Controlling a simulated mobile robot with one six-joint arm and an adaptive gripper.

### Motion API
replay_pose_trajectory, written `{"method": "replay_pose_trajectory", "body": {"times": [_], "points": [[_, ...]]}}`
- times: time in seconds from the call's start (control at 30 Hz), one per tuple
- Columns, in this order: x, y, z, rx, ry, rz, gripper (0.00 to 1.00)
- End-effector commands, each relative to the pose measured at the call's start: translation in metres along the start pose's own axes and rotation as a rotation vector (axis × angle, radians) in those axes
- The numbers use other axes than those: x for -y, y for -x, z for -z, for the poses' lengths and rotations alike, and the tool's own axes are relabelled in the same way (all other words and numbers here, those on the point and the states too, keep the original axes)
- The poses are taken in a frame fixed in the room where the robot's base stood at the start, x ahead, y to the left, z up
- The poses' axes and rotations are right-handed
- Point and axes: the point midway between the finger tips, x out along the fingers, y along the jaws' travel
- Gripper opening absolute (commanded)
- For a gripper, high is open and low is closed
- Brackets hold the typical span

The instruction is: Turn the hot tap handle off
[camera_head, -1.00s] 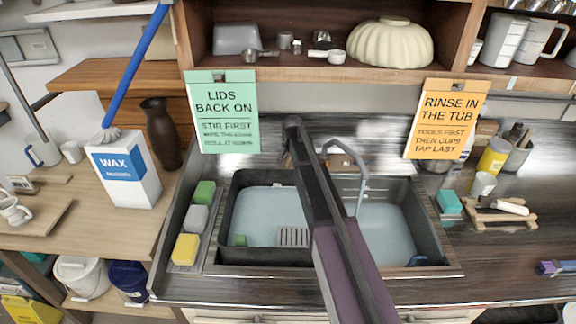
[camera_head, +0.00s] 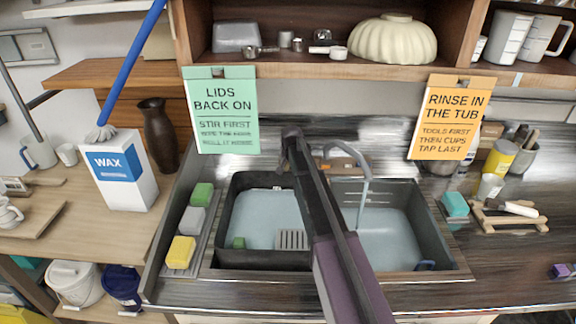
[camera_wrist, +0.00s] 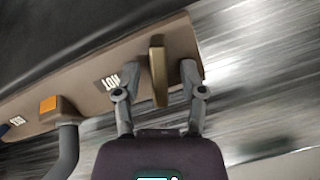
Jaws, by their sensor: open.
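In the wrist view a brass-coloured lever handle (camera_wrist: 158,78) stands on a tan tap body (camera_wrist: 85,75), beside an upside-down HOT label (camera_wrist: 108,82). My gripper (camera_wrist: 148,68) is open, with one grey finger on each side of this handle; I cannot tell whether either touches it. In the head view the spout (camera_head: 367,185) arches over the sink, while my arm hides the handle and fingers.
The double sink (camera_head: 225,262) holds pale water below the tap. Sponges (camera_head: 180,252) lie on its left ledge. A green sign (camera_head: 222,110) and an orange sign (camera_head: 450,118) hang from the shelf behind. A brush rack (camera_head: 505,218) stands at right.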

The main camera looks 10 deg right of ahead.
Motion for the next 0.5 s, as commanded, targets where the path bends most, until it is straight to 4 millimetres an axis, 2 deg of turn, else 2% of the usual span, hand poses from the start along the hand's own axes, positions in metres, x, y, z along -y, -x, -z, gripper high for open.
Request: {"method": "replay_pose_trajectory", "body": {"times": [0.2, 0.23, 0.4, 0.5], "points": [[-0.0003, 0.0001, 0.0003, 0.000, 0.000, 0.000, 0.53], [-0.0004, 0.0001, 0.0003, 0.000, -0.001, 0.000, 0.50], [-0.0006, 0.0001, 0.0004, 0.000, -0.001, 0.000, 0.00], [-0.0007, 0.0001, 0.0004, 0.000, -0.001, 0.000, 0.00]]}}
